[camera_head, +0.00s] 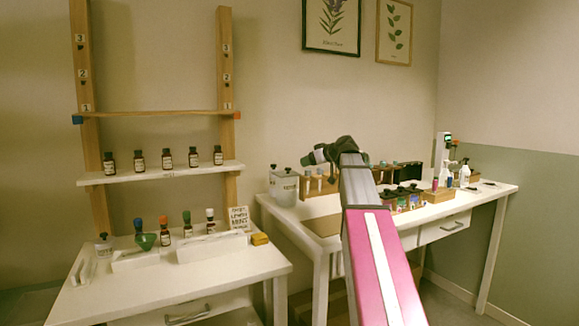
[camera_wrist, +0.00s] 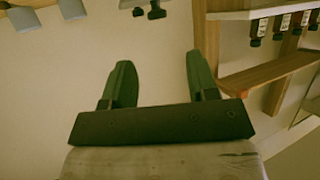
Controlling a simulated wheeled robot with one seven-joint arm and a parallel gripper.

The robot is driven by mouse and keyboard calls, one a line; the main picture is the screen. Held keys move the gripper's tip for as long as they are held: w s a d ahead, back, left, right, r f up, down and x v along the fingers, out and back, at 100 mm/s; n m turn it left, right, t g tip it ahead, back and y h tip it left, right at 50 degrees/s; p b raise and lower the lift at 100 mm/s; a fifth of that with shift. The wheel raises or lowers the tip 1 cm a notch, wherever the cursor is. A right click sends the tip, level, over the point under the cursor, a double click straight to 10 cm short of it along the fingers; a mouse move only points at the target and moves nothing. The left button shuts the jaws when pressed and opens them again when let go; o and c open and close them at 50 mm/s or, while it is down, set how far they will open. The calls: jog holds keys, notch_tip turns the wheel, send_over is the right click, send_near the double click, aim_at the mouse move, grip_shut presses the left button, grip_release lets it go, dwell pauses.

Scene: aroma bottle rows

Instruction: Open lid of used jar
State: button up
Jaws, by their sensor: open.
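A clear square jar (camera_head: 285,187) with a pale label and a dark-knobbed lid stands at the left end of the right table; the lid looks on. Its label is too small to read surely. A smaller jar (camera_head: 103,247) with a dark knob stands on the left table; I cannot tell which one is the used jar. My gripper (camera_wrist: 160,82) shows two green fingers spread apart with nothing between them. In the head view my arm's dark end is raised above the right table, near and to the right of the labelled jar; the fingertips are not clear there.
A wooden rack with a white shelf (camera_head: 160,173) holds several dark bottles. The left table has more bottles, white trays (camera_head: 213,246) and a sign (camera_head: 239,218). The right table (camera_head: 468,199) carries wooden holders, dark boxes and pump bottles, with a brown mat (camera_head: 322,225) in front.

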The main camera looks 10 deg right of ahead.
jog(key=x, duration=1.1)
jog(key=shift+w, duration=0.25)
jog(key=shift+r, duration=0.1)
grip_shut()
